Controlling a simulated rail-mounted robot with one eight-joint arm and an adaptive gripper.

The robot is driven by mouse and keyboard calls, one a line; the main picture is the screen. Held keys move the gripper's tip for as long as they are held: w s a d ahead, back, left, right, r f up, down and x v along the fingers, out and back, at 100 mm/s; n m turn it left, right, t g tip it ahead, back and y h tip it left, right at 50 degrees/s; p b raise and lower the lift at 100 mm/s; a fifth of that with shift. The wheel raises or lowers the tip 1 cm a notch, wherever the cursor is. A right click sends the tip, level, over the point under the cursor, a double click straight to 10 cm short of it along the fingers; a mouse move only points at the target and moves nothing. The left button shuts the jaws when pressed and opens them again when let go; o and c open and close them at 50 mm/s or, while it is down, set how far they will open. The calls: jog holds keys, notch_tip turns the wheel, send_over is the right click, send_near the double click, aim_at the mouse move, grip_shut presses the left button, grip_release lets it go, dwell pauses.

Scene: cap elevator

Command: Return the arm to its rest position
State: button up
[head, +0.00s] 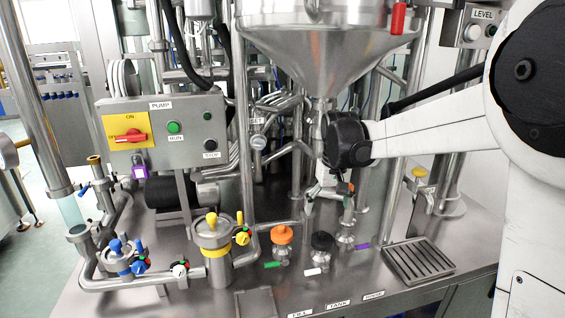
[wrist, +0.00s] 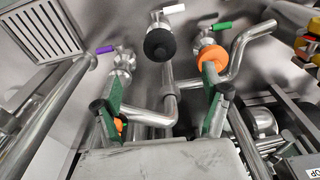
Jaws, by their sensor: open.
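My gripper (head: 330,196) hangs over the steel bench below the hopper, in front of the pipework. In the wrist view its two green-padded fingers (wrist: 165,108) are spread apart, with no object held between them. An orange cap (head: 282,234) sits on the valve with the green handle; it also shows in the wrist view (wrist: 213,60). A black cap (head: 322,241) sits on the valve with the white handle, and it shows beyond the fingers in the wrist view (wrist: 160,45). The purple-handled valve (head: 346,241) shows no coloured cap. My fingers look apart from both caps.
The steel hopper (head: 318,58) is just above my wrist. A pump control box (head: 165,130) and a yellow-topped canister (head: 215,250) stand left. A drain grate (head: 418,261) lies right. Vertical pipes crowd behind my gripper; the bench front is more open.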

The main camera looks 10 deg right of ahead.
jog(key=s+r+t, duration=0.2)
jog(key=s+r, duration=0.1)
jog(key=s, duration=0.5)
jog(key=s+r+t, duration=0.1)
jog(key=s+r, duration=0.2)
jog(key=s, duration=0.5)
jog(key=s+f+m+t, duration=0.1)
jog(key=s+f+t, duration=0.1)
jog(key=s, duration=1.2)
jog(key=shift+f+t, duration=0.4)
jog(key=shift+f, duration=0.25)
